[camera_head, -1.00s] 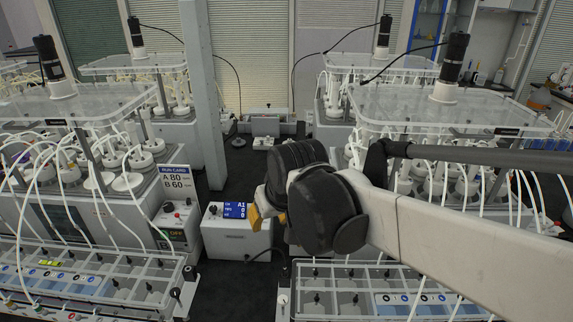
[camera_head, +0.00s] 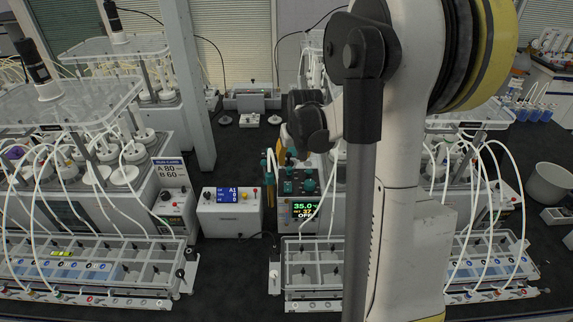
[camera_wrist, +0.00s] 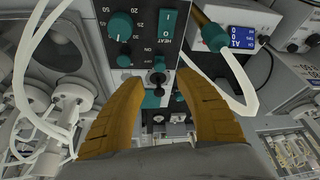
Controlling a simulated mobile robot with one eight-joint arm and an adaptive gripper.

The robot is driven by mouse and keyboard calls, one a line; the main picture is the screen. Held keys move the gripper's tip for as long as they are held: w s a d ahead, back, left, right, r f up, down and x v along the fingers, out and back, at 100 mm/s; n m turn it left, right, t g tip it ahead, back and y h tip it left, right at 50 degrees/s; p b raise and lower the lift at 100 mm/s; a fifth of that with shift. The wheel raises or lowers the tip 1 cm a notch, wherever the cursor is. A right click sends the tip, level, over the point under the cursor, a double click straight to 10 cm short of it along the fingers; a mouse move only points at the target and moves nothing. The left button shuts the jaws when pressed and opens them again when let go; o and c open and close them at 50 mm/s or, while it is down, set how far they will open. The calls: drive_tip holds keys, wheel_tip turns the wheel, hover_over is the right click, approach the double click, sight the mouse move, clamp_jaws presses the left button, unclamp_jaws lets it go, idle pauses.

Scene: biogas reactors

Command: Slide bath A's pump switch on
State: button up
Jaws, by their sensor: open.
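A control unit with teal knobs and a lit screen (camera_head: 304,209) reading 35.0, 37 and OFF stands at the centre in the head view. In the head view my arm partly covers the unit, and the switch's position cannot be read. I see no bath letter on the unit.
A white box with a blue display (camera_head: 231,196) stands left of the unit. A run card (camera_head: 168,171) reads A 80, B 60. White tubes (camera_wrist: 238,82) loop beside the panel.

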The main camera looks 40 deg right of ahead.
sight(289, 168)
drive_tip(key=x, duration=0.6)
drive_tip(key=shift+r, duration=0.1)
clamp_jaws()
